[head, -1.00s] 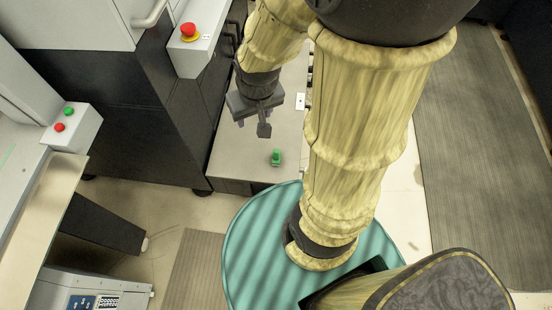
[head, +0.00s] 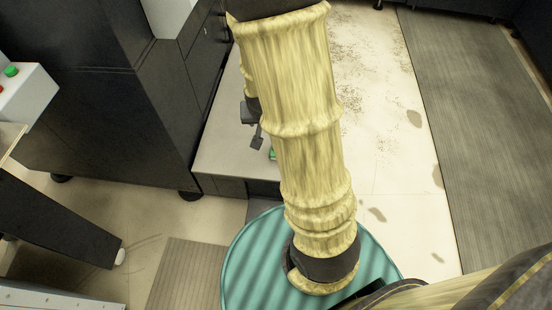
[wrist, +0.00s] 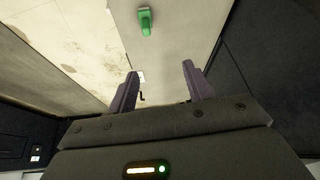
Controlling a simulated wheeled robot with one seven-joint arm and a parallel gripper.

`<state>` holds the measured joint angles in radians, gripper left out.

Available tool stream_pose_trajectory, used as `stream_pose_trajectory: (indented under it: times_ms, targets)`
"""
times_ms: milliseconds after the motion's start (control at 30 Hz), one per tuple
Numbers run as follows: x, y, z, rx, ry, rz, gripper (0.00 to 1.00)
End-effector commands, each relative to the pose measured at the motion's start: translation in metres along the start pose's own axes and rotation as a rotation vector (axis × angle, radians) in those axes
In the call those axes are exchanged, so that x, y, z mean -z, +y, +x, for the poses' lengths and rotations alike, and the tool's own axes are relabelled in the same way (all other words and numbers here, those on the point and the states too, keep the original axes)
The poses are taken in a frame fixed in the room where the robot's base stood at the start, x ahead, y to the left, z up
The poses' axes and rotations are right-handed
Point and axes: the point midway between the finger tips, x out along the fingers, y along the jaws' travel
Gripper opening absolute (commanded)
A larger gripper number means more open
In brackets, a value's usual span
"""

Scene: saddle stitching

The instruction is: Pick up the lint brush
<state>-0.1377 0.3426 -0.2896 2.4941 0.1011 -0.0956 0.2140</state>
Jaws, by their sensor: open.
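A small green object (wrist: 145,22), which looks like the lint brush, lies on a pale grey surface (wrist: 185,50) near the top of the wrist view. In the head view only a sliver of the green object (head: 272,154) shows at the edge of my arm. My gripper (wrist: 158,78) is open and empty in the wrist view, its two fingers apart, with the green object beyond the fingertips and not between them. In the head view my gripper (head: 257,140) is partly hidden by my arm, above the grey surface and close to the green object.
A dark machine cabinet (head: 140,120) stands left of the grey surface. A control box with a green button (head: 22,88) is at the far left. Stained pale floor (head: 375,110) and a dark ribbed mat (head: 470,120) lie to the right.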

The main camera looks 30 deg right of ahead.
Motion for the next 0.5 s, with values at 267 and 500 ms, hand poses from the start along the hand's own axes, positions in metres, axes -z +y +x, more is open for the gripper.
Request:
stream_pose_trajectory:
  times_ms: [267, 500]
  targets:
    - [-0.018, 0.018, 0.101, -0.056, 0.074, 0.079, 0.51]
    - [-0.023, 0.031, 0.151, -0.094, 0.136, 0.126, 0.51]
